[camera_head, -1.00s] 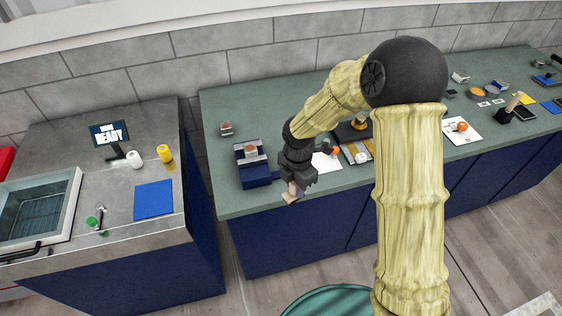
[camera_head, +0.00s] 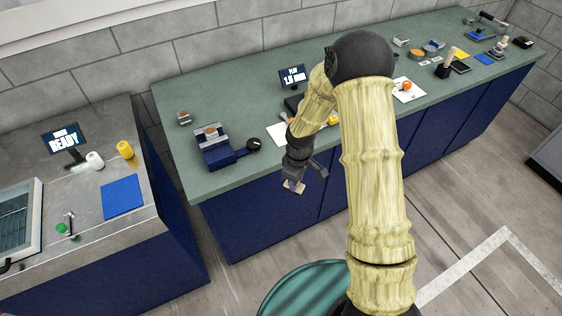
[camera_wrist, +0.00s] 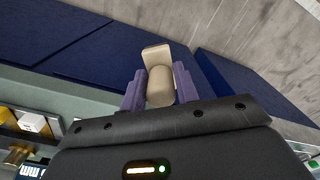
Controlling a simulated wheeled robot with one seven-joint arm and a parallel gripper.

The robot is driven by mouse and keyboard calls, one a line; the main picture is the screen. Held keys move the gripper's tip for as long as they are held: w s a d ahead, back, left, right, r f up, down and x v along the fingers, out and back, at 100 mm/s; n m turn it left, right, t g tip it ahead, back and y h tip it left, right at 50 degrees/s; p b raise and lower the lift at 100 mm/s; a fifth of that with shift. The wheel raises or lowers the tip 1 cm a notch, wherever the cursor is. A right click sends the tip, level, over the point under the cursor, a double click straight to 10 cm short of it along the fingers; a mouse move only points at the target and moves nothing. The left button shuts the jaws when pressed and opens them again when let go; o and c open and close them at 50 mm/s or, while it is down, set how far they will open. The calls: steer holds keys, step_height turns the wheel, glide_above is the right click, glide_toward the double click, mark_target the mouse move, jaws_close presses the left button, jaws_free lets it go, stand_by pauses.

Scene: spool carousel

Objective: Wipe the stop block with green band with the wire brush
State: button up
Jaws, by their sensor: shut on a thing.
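My gripper (camera_head: 297,180) hangs in front of the green counter's front edge, above the floor. In the wrist view its purple-padded fingers (camera_wrist: 159,86) are shut on a tan piece with a rounded body and a flat squared end, which looks like the wire brush (camera_wrist: 156,55). No bristles show. The held piece is also small in the head view (camera_head: 293,187) and touches nothing but the gripper. I cannot make out a stop block with a green band; part of the counter is hidden behind my arm.
The green counter (camera_head: 235,95) holds a blue device (camera_head: 215,150), a small display (camera_head: 293,76), a white sheet with an orange item (camera_head: 406,86) and several tools at the right. A grey counter (camera_head: 90,240) stands left, with a blue mat (camera_head: 122,196).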

steer(key=d+f+m, duration=0.6)
steer(key=d+m, duration=0.3)
steer(key=m, duration=0.2)
steer(key=shift+s+m, duration=0.15)
steer(key=shift+m, duration=0.25)
steer(key=shift+d, duration=0.1)
